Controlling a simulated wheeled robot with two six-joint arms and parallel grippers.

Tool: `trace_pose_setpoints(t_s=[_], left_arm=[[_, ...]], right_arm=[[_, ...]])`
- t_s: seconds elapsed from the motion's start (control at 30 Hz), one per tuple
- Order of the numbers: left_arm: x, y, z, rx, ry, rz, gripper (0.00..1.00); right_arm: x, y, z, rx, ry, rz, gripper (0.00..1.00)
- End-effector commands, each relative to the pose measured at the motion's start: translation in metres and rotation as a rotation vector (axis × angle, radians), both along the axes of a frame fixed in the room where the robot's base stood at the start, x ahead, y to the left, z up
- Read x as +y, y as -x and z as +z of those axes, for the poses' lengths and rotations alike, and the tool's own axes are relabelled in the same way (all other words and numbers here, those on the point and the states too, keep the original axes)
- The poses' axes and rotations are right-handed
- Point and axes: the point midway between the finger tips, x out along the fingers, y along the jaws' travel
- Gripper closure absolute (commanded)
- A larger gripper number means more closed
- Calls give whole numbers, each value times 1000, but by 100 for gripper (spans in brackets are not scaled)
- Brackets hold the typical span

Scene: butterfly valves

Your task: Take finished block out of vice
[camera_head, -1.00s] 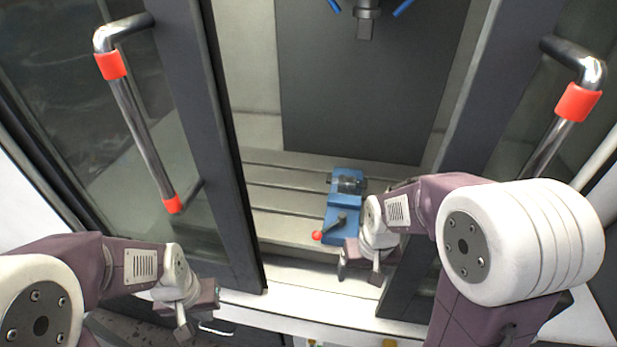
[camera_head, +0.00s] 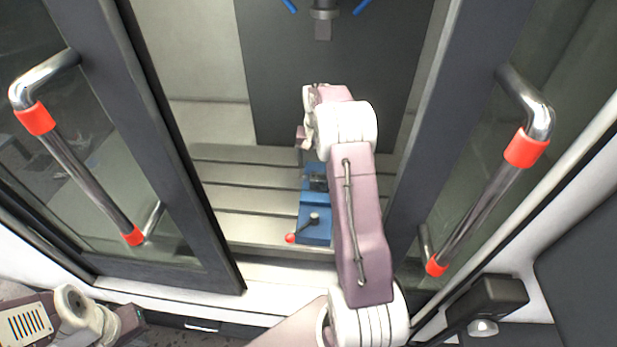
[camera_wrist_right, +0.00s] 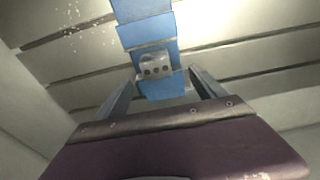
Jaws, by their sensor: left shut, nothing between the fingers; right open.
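The blue vice (camera_head: 314,222) stands on the slotted machine bed, with a red-knobbed handle at its front. The grey metal block (camera_wrist_right: 155,66), with several dark holes in its face, sits between the vice's blue jaws in the right wrist view. In the head view the block (camera_head: 318,182) is small and partly behind my arm. My right gripper (camera_head: 301,143) is inside the machine, above and behind the vice. Its two open fingers (camera_wrist_right: 158,88) show on either side of the block, apart from it. My left gripper (camera_head: 122,330) is shut and empty at the lower left, outside the machine.
Two dark sliding doors with red-ended handles (camera_head: 80,175) (camera_head: 480,205) flank the opening. The machine spindle (camera_head: 323,22) hangs at the top with blue nozzles beside it. The slotted bed (camera_head: 235,197) left of the vice is clear.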

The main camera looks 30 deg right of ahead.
Motion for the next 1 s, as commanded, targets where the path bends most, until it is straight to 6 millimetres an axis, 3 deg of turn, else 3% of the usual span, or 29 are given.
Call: trace_pose_setpoints(t_s=[0.2, 0.37, 0.5, 0.63, 0.9, 1.0], left_arm=[[0, 0, 11, 0, 0, 0, 100], [0, 0, 14, 0, 0, 0, 100], [0, 0, 31, 0, 0, 0, 100], [0, 0, 34, 0, 0, 0, 100], [0, 0, 33, 0, 0, 0, 100], [0, 0, 33, 0, 0, 0, 100]], right_arm=[[-2, -2, -30, 4, -2, 2, 20], [-4, -2, -36, 2, -1, 2, 20], [-12, -2, -57, 5, -3, 1, 20], [-14, -4, -78, 3, -2, 2, 20], [-14, -5, -85, 0, -1, 2, 20], [-14, -5, -85, 0, 0, 3, 48]])
